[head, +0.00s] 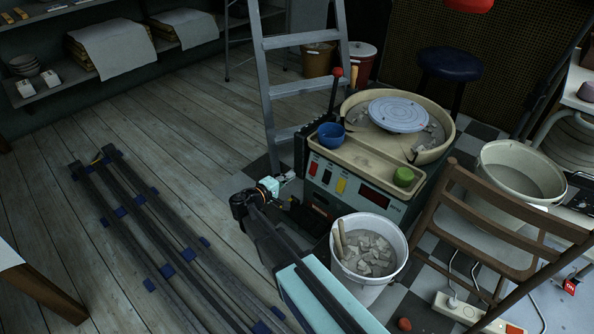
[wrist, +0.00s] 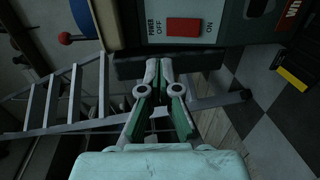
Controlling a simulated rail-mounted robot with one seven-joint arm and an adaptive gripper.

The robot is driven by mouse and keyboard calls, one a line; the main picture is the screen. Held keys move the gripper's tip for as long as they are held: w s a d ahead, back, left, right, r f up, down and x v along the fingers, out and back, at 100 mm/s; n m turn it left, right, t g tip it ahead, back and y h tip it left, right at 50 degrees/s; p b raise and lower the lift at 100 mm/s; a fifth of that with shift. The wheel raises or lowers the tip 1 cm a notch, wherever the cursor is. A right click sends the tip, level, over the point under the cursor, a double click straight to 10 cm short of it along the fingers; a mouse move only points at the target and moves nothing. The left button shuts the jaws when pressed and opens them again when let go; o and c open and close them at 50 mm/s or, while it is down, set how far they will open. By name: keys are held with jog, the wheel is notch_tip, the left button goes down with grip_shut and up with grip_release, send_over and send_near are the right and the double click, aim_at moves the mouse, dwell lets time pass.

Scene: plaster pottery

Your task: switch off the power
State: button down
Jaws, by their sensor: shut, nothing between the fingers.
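The pottery wheel (head: 385,125) stands at the centre right in the head view, with a grey-green control panel on its front. A red power switch (wrist: 184,27) shows near the top of the wrist view, between the labels OFF and ON; which way it is pressed I cannot tell. The head view shows red switches on the panel, the leftmost (head: 313,168) closest to my gripper. My gripper (wrist: 161,68) is shut and empty, its fingertips below the switch in the wrist view and apart from it. In the head view my gripper (head: 289,177) is just left of the panel.
A white bucket of clay scraps (head: 368,262) stands in front of the wheel. A wooden chair (head: 490,235) is at the right and a metal ladder (head: 268,90) behind. A lever with a red knob (head: 337,72) rises by the wheel. The wooden floor at left is open beside my rails.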

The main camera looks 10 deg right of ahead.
jog(key=shift+v, duration=0.85)
jog(key=shift+r, duration=0.1)
jog(key=s+d+f+m+g+y+p, duration=0.1)
jog(key=s+d+f+g+y+p, duration=0.2)
jog(key=s, duration=0.6)
jog(key=s+d+f+m+g+y+p, duration=0.1)
jog(key=s+f+g+y+p, duration=0.1)
jog(key=s+f+g+p, duration=0.5)
jog(key=s+d+m+y+p, duration=0.1)
jog(key=s+d+y+p, duration=0.15)
jog(key=s, duration=0.75)
jog(key=s+r+m+g+y+p, duration=0.2)
jog(key=s+r+p, duration=0.6)
jog(key=s+p, duration=0.4)
jog(key=s+r+m+g+y+p, duration=0.2)
jog(key=s+r+g+y+p, duration=0.1)
jog(key=s+r+p, duration=0.6)
jog(key=s+g+p, duration=0.1)
jog(key=s+p, duration=0.3)
jog(key=s, duration=0.3)
jog(key=shift+d+m+g, duration=0.2)
jog(key=shift+m+g, duration=0.1)
jog(key=shift+g, duration=0.1)
jog(key=shift+s+r+y, duration=0.1)
jog(key=shift+s+y, duration=0.05)
jog(key=shift+y, duration=0.1)
